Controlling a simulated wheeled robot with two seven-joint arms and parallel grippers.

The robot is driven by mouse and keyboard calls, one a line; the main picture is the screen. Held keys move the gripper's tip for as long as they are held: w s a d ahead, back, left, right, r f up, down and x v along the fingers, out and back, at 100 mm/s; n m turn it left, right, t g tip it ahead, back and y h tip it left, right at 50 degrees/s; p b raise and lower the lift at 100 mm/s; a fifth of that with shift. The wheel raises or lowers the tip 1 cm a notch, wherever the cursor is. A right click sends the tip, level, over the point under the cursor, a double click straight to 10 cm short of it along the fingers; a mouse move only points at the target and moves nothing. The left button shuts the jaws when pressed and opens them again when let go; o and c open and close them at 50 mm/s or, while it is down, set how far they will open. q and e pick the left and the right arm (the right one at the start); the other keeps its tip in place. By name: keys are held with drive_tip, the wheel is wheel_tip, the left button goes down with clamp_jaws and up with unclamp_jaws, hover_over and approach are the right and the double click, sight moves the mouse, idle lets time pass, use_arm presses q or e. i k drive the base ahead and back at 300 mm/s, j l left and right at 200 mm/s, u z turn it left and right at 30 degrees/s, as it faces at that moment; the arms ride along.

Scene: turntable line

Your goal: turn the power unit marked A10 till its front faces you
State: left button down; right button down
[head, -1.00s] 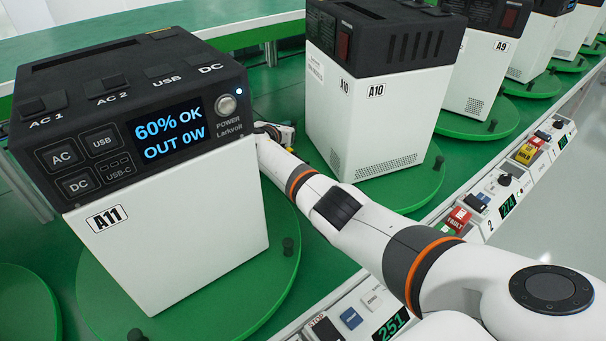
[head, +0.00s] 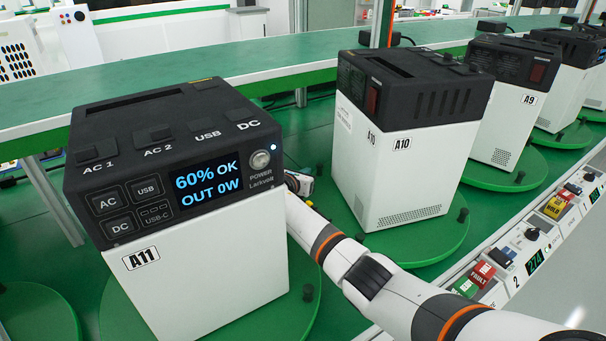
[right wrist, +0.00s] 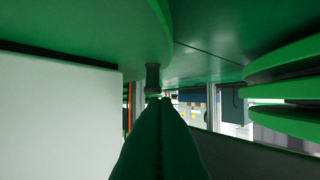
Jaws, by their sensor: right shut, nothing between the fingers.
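The power unit A10 (head: 392,165) is a white box with a black top on a green turntable (head: 440,245). Two sides show, one with vent slots and an A10 label, the other with a red switch by the corner. No screen shows on these sides. My right gripper (head: 298,183) is low between A11 and A10, partly hidden behind A11. In the right wrist view its shut, empty fingers (right wrist: 162,105) point at a dark peg (right wrist: 153,78) on a green disc, close to it; contact cannot be told. A white box wall stands at left there. My left gripper is out of view.
Power unit A11 (head: 205,270), its lit screen towards me, stands close left of my right arm. Unit A9 (head: 505,125) and others stand beyond A10. A control strip (head: 520,255) with buttons runs along the front edge. A green-topped bench (head: 300,60) lies behind.

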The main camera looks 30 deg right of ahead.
sight(428, 241)
drive_tip(key=k+l, duration=0.1)
drive_tip(key=k, duration=0.9)
